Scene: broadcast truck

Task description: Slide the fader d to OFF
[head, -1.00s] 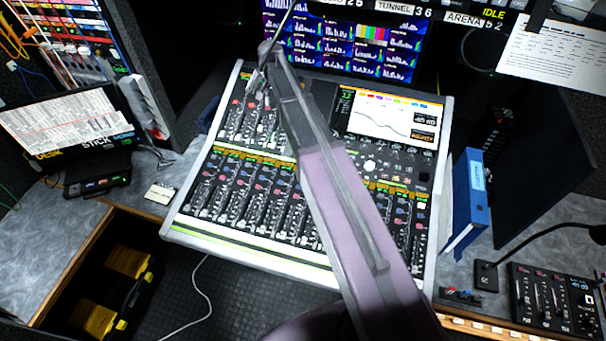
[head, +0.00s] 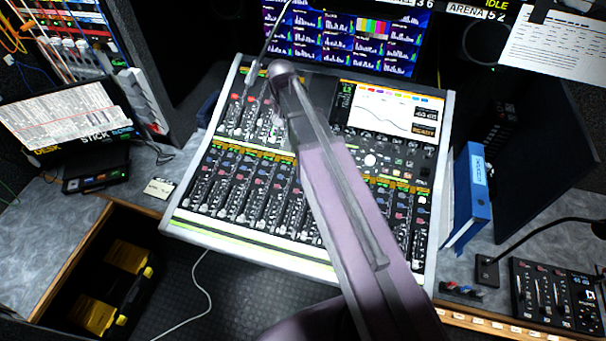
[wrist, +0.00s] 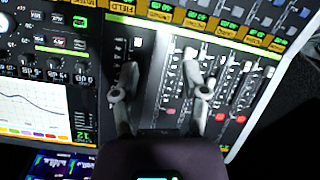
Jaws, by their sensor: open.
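The mixing desk (head: 250,256) stands in the middle of the head view, with rows of faders, knobs and lit labels. I cannot tell which fader is d; no such letter is readable. A small fader box (head: 555,296) with several faders is at the lower right. My gripper (wrist: 160,65) is open and empty in the wrist view, with its fingers apart over the upper left channel strips of the desk. The wrist view shows the desk upside down. In the head view my arm hides part of the desk's middle, and the fingers are hard to make out.
A blue binder (head: 468,197) stands right of the desk. A gooseneck lamp or microphone base (head: 487,272) is beside the fader box. A screen (head: 65,115) stands at the left, with a small black box (head: 97,168) below it. Monitors (head: 345,40) are behind the desk.

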